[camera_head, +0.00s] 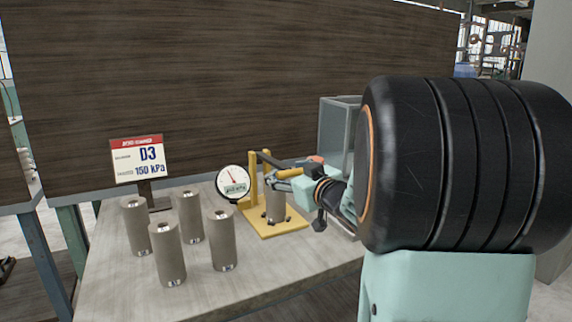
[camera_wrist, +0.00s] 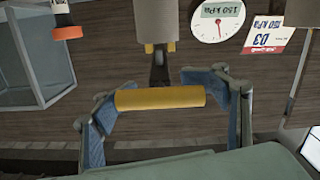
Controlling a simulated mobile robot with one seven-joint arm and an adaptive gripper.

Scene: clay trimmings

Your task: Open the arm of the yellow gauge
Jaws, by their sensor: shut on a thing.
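The yellow gauge (camera_head: 278,232) stands on the table, with a yellow base, an upright frame and a round white dial (camera_head: 234,182) at its left. A grey-brown clay cylinder (camera_head: 276,207) stands upright on its base. The gauge's dark arm (camera_head: 268,160) slants down to the right from the top of the frame. My gripper (camera_head: 282,178) is at the arm's right end. In the wrist view, the blue-padded fingers are shut on the yellow handle (camera_wrist: 160,98), one pad at each end. The dial also shows upside down in the wrist view (camera_wrist: 216,20).
Several clay cylinders (camera_head: 168,254) stand on the table (camera_head: 120,285) at left. A sign (camera_head: 138,160) reading D3, 150 kPa stands behind them. A clear-walled box (camera_head: 340,130) is behind my gripper, with an orange item (camera_wrist: 67,32) near it. A dark wooden panel backs the table.

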